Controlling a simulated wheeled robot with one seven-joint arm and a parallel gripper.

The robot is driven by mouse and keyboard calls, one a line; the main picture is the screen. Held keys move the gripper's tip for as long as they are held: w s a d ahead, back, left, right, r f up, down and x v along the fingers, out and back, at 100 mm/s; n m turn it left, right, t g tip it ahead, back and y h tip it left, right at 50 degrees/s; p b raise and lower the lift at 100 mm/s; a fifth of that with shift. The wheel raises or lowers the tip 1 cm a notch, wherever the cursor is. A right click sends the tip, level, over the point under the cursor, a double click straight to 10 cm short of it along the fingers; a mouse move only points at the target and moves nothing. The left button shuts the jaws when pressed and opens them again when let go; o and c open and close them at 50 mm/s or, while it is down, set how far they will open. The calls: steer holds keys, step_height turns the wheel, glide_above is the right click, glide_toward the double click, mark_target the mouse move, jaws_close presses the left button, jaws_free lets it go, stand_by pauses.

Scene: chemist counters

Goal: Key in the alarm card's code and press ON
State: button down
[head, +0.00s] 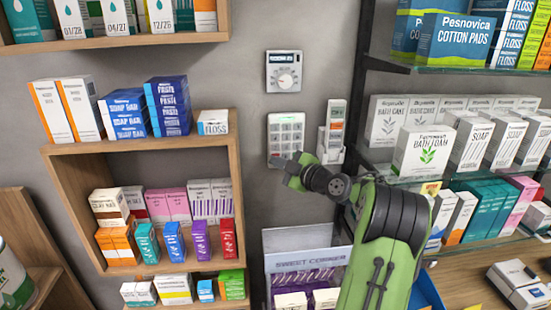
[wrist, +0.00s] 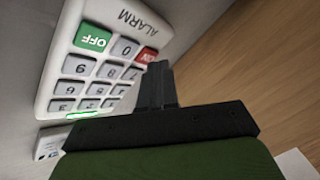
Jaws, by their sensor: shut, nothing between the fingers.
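The white alarm keypad (head: 285,137) is on the grey wall, and it fills the upper left of the wrist view (wrist: 62,66).
A white dial thermostat (head: 284,72) is above the keypad. A wooden shelf of boxes (head: 236,170) is to the left, and glass shelves (head: 440,180) with soap boxes are to the right. A "Sweet Corner" display (head: 300,262) stands below.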

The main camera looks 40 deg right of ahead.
steer(key=shift+w+d, duration=0.2)
stand_by(0.4)
steer(key=shift+f+b, duration=0.1)
steer(key=shift+b, duration=0.2)
steer(key=shift+s+a+b, duration=0.45)
steer(key=shift+s+b, duration=0.15)
steer(key=shift+b, duration=0.35)
steer(key=s+a+b, duration=0.1)
steer(key=s+b, duration=0.1)
steer(key=s+a+b, duration=0.2)
steer(key=b, duration=0.1)
